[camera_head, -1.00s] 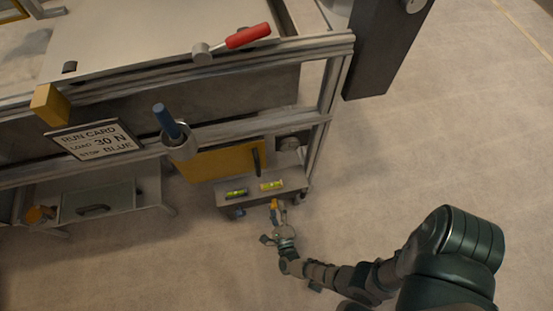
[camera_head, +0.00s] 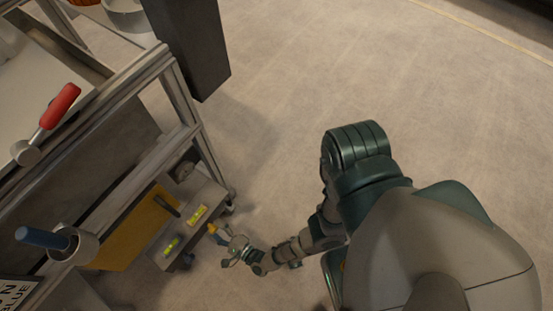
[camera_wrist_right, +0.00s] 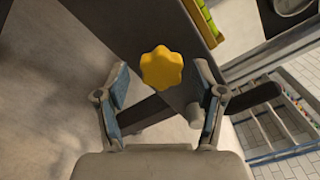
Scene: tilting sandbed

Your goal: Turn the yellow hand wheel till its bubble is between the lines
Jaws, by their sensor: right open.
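The yellow hand wheel (camera_wrist_right: 162,68) is a lobed knob on the dark side of the low base. In the right wrist view it sits ahead of my open right gripper (camera_wrist_right: 160,98), between the directions of its two fingers; contact cannot be told. In the head view the wheel (camera_head: 212,228) is a small yellow spot beside my right gripper (camera_head: 226,246). Two yellow-green bubble levels lie on the base's top: one nearer the wheel (camera_head: 198,214) and another (camera_head: 171,245). The bubbles' places against the lines are too small to read. My left gripper is out of view.
The sandbed's metal frame (camera_head: 140,90) rises beside the low base (camera_head: 205,195). A red-handled tool (camera_head: 58,108) lies on the bed, and a blue-handled piece (camera_head: 42,238) stands in a holder. A dark post (camera_head: 188,45) stands behind. The floor to the right is clear.

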